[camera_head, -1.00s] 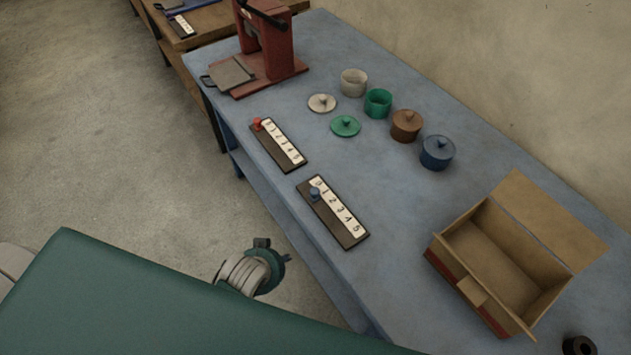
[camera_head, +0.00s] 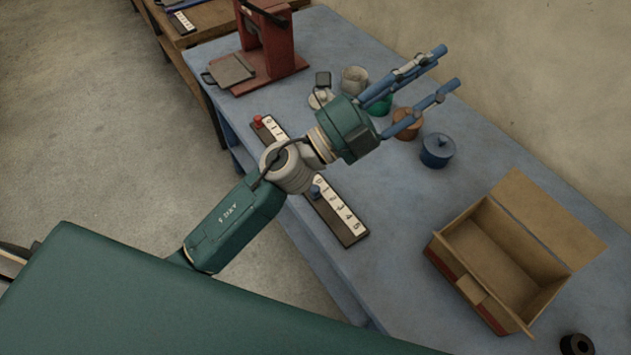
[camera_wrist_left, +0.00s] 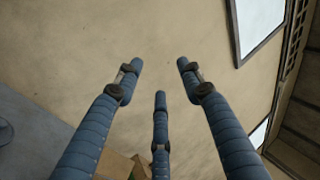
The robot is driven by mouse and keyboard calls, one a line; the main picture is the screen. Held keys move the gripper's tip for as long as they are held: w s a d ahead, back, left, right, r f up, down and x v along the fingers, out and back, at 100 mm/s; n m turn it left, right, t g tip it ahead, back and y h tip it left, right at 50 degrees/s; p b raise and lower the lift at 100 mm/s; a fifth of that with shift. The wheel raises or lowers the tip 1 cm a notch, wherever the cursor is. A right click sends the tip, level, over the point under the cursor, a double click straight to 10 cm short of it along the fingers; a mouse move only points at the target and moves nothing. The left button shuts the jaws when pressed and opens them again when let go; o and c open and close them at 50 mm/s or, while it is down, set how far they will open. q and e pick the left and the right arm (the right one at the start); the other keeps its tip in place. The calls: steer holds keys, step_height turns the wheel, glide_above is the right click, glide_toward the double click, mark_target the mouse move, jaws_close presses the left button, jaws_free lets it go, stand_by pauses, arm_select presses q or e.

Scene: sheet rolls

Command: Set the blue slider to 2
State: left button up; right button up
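The blue slider (camera_head: 315,191) is a small blue knob near the low end of a black strip (camera_head: 349,237) with a white number scale. Its knob sits near 0 or 1; the exact mark is hard to read. A second strip with a red slider (camera_head: 258,121) lies to the left, partly hidden by my arm. My left gripper (camera_head: 450,66) is open and empty, raised above the table and reaching past the strips toward the pots. Its three blue fingers (camera_wrist_left: 160,80) show spread apart in the left wrist view, facing the wall. My right gripper is not in view.
A blue pot (camera_head: 437,151), a brown pot (camera_head: 409,119) and other pots stand behind my gripper on the blue table (camera_head: 420,205). An open cardboard box (camera_head: 480,265) is at the right. A red press (camera_head: 268,50) stands at the back left.

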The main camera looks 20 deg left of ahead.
arm_select(q)
steer(key=s+d+f+m+g+h, duration=0.1)
steer(key=s+d+m+g+h, duration=0.25)
steer(key=d+m+g, duration=0.45)
steer(key=m+g+y, duration=0.7)
steer(key=m+y, duration=0.4)
steer(key=y, duration=1)
glide_toward(315, 188)
step_height(315, 188, down, 7)
steer(key=p, duration=0.2)
steer(key=shift+w+d+r+p, duration=0.1)
steer(key=shift+r+p, duration=0.05)
steer(key=shift+p, duration=0.25)
steer(key=shift+f, duration=0.65)
